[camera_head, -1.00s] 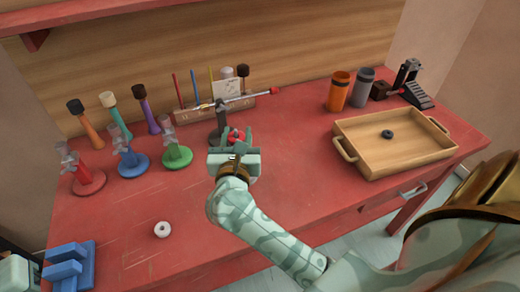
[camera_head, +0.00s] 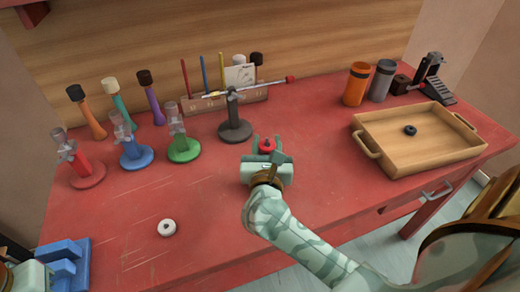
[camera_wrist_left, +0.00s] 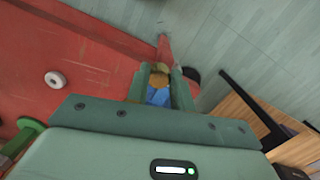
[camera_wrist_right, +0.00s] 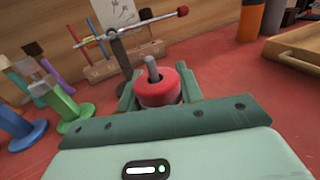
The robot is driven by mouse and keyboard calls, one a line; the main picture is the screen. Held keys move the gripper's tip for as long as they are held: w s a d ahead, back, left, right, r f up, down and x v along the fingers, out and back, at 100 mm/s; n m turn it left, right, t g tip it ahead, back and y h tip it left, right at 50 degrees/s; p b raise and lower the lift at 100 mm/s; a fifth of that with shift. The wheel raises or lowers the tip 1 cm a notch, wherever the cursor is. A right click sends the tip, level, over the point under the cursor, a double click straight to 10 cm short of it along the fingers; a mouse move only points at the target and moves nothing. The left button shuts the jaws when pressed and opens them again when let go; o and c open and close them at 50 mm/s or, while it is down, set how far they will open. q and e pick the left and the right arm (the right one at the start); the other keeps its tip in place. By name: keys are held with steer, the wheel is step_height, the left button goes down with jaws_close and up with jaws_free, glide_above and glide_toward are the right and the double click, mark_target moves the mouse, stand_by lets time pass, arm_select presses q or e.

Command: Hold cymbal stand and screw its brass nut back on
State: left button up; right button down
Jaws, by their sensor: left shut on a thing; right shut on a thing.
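My right gripper (camera_head: 267,148) is shut on a red round piece, close in front of the dark grey stand (camera_head: 235,128) and apart from it. In the right wrist view the red round piece (camera_wrist_right: 158,94) sits between the jaws with a grey pin standing up in its middle. My left gripper (camera_wrist_left: 160,88) is shut; a small blue piece (camera_wrist_left: 158,98) with a brass-coloured round end (camera_wrist_left: 159,79) shows between its fingers. I cannot tell whether these are one object. In the head view only part of the left hand shows at the lower left.
A blue stepped block (camera_head: 70,268) stands beside the left hand. A white ring (camera_head: 167,228) lies on the red table. Red (camera_head: 85,172), blue (camera_head: 135,157) and green (camera_head: 183,150) stands are at left. A wooden tray (camera_head: 385,165) with a black ring (camera_head: 410,130) is at right.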

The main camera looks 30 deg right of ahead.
arm_select(q)
steer(key=shift+w+a+f, duration=0.2)
steer(key=shift+a+f, duration=0.2)
arm_select(e)
steer(key=shift+w+a+f, duration=0.1)
steer(key=shift+a+f, duration=0.05)
steer(key=shift+a, duration=0.15)
arm_select(q)
steer(key=shift+r, duration=0.15)
steer(key=shift+s+d+r, duration=0.15)
steer(key=shift+s+d, duration=0.1)
steer(key=shift+d, duration=0.2)
arm_select(e)
steer(key=shift+s+d, duration=0.25)
steer(key=shift+d, duration=0.2)
arm_select(q)
steer(key=shift+a+f, duration=0.1)
steer(key=shift+f, duration=0.1)
arm_select(e)
steer(key=shift+a+f, duration=0.1)
arm_select(q)
steer(key=shift+w+a, duration=0.15)
steer(key=shift+a, duration=0.05)
arm_select(e)
steer(key=c, duration=0.9)
jaws_free()
steer(key=shift+w+a, duration=0.15)
steer(key=shift+a, duration=0.05)
arm_select(q)
steer(key=shift+d, duration=0.1)
